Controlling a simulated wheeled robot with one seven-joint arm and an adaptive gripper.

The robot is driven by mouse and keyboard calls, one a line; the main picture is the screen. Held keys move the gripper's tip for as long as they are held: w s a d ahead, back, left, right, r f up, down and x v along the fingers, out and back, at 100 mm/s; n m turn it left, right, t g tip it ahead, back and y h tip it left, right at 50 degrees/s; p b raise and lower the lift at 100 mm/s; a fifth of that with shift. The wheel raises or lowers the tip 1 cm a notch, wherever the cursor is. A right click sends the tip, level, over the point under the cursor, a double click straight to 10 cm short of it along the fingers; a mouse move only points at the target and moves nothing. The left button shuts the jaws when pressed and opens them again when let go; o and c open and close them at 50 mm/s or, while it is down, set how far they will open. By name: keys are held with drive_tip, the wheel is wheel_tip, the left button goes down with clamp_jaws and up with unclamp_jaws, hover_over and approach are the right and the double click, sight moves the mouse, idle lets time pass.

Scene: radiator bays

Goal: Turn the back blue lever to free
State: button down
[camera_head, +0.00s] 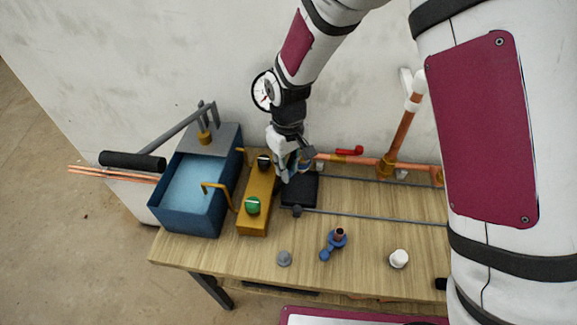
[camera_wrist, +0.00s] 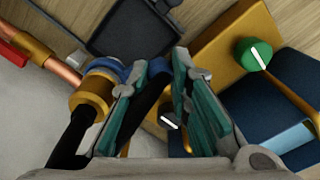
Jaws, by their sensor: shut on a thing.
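The back blue lever (camera_wrist: 158,68) shows in the wrist view beside a brass fitting (camera_wrist: 93,92) at the end of the copper pipe (camera_wrist: 54,68). My gripper (camera_wrist: 161,66) has its two fingers on either side of the lever's blue handle and is shut on it. The fingers hide part of the handle, so its exact angle is hard to tell. In the head view, my gripper (camera_head: 287,172) reaches down at the back of the bench and largely hides this lever. Another blue lever (camera_head: 333,243) stands near the bench's front, apart from my gripper.
A yellow block (camera_head: 258,190) with a green knob (camera_head: 253,205) and a black knob stands left of my gripper, beside a blue basin (camera_head: 168,212). A dark tray (camera_head: 299,190) lies close by. A red lever (camera_head: 349,151) sits on the back pipe.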

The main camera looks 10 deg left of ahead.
drive_tip(key=c, duration=1.4)
unclamp_jaws()
drive_tip(key=shift+a, duration=0.1)
drive_tip(key=shift+c, duration=0.2)
wheel_tip(320, 180, up, 12)
drive_tip(key=s+d+r+m+t, duration=0.25)
drive_tip(key=s+d+r, duration=0.35)
drive_tip(key=d+r, duration=0.35)
drive_tip(key=s+d+r+m+t, duration=0.1)
drive_tip(key=s+d+r+m, duration=0.3)
drive_tip(key=d+r, duration=0.5)
drive_tip(key=s+d+m+t, duration=0.2)
drive_tip(key=s+d, duration=0.4)
drive_tip(key=s, duration=0.3)
drive_tip(key=shift+s+f, duration=0.3)
drive_tip(key=shift+f, duration=0.05)
